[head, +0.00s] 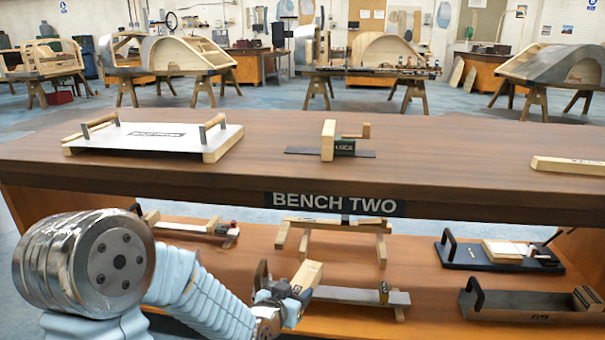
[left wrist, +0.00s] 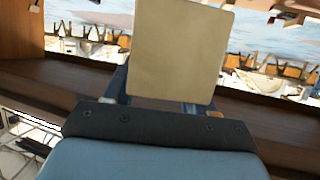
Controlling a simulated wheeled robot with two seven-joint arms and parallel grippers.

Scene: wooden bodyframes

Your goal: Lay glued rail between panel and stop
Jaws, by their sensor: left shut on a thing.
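My left gripper (head: 290,298) is in front of the lower shelf and shut on a pale wooden piece (head: 308,274), which sticks up from the jaws. In the left wrist view the piece (left wrist: 180,48) shows as a broad, pale, blank face between the fingers. I cannot tell whether it bears glue. A white panel (head: 175,146) with two upright handles and a wooden edge lies on the bench top at left. A wooden block with a dark label (head: 328,141), possibly the stop, stands on a dark strip to its right. My right gripper is not in view.
The bench top (head: 430,160) is clear between the block and a labelled wooden bar (head: 567,165) at right. The lower shelf holds a wooden trestle piece (head: 335,226), a black tray (head: 499,257) and a dark long box (head: 530,304). The bench's front edge overhangs the shelf.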

